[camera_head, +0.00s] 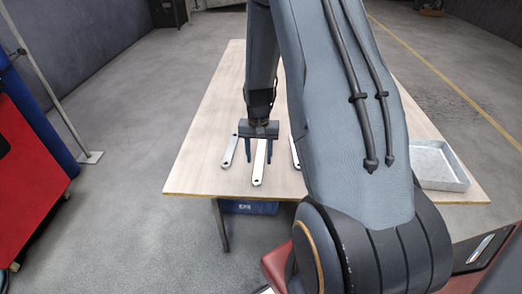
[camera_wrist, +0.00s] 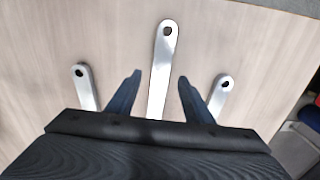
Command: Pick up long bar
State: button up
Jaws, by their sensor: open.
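Three flat silver bars with a hole at the end lie on the wooden table. The middle one (camera_head: 260,164) reaches nearest the table's front edge in the head view; in the wrist view the middle bar (camera_wrist: 164,62) also extends farthest. One bar (camera_head: 230,152) lies to its left and another (camera_head: 295,152) to its right, partly hidden by my arm. The side bars also show in the wrist view, at left (camera_wrist: 84,86) and right (camera_wrist: 221,92). My gripper (camera_head: 258,156) is open above the table, its fingers (camera_wrist: 157,83) on either side of the middle bar, nothing visibly gripped.
The wooden table (camera_head: 205,130) is clear at its far left part. A grey metal tray (camera_head: 437,180) stands at the table's right front. A blue box (camera_head: 248,207) sits under the table. A red and blue object (camera_head: 30,150) stands on the floor at left.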

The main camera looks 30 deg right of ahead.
aim_at(259, 165)
jog(key=shift+w+f+p, duration=0.1)
jog(key=shift+f+p, duration=0.2)
jog(key=shift+f, duration=1.25)
jog(key=shift+c, duration=0.2)
grip_shut()
